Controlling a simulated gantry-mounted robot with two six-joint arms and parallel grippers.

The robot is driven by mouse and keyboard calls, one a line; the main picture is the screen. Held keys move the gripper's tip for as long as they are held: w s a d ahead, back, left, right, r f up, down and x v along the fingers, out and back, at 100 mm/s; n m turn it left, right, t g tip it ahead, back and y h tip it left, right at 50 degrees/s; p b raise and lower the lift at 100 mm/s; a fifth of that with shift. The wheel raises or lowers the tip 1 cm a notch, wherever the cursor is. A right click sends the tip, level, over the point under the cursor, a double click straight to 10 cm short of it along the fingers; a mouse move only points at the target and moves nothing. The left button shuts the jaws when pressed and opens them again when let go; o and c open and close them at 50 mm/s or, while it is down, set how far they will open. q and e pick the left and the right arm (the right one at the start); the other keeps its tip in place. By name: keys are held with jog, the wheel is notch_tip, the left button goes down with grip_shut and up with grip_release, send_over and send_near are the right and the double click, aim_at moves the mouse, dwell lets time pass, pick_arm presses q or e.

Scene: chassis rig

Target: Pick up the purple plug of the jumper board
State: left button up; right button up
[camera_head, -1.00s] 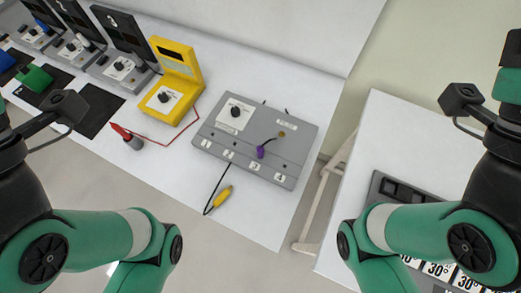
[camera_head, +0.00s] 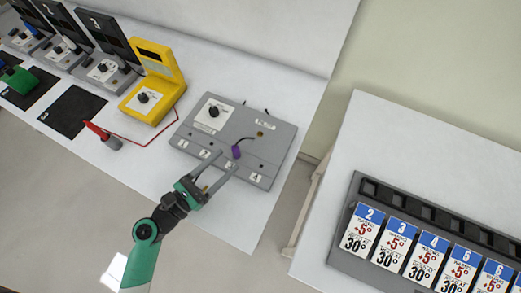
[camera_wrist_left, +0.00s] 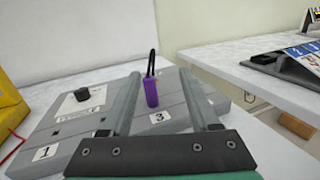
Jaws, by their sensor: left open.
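The grey jumper board (camera_head: 275,140) lies on the white table, with a black knob and numbered labels along its front edge. The purple plug (camera_head: 236,152) stands on the board on a dark lead. In the left wrist view the purple plug (camera_wrist_left: 151,93) is upright near label 3, between my two fingers in the picture, with space on both sides. My left gripper (camera_head: 216,178) is open and empty at the board's front edge, just short of the plug. Its fingers also show in the left wrist view (camera_wrist_left: 158,105). My right gripper is not in view.
A yellow meter (camera_head: 155,85) with a red lead stands left of the board, and a red probe (camera_head: 97,131) is in a grey holder. A second table on the right bears a rack of numbered cards (camera_head: 430,250). A gap separates the tables.

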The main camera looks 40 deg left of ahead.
aim_at(234, 151)
pick_arm(q)
jog(key=shift+s+a+f+n+y, duration=0.15)
jog(key=shift+s+f+n+y, duration=0.1)
jog(key=shift+s+f, duration=0.3)
jog(key=shift+s+a+f+n+y, duration=0.15)
jog(key=shift+s+f+n+y, duration=0.1)
jog(key=shift+s+f, duration=0.25)
jog(key=shift+a+f, duration=0.15)
jog(key=shift+a, duration=0.15)
jog(key=w, duration=0.5)
jog(key=shift+w+d+p, duration=0.1)
jog(key=shift+w+p, duration=0.2)
jog(key=shift+w, duration=0.1)
jog(key=shift+w+f, duration=0.1)
jog(key=shift+w, duration=2.95)
grip_shut()
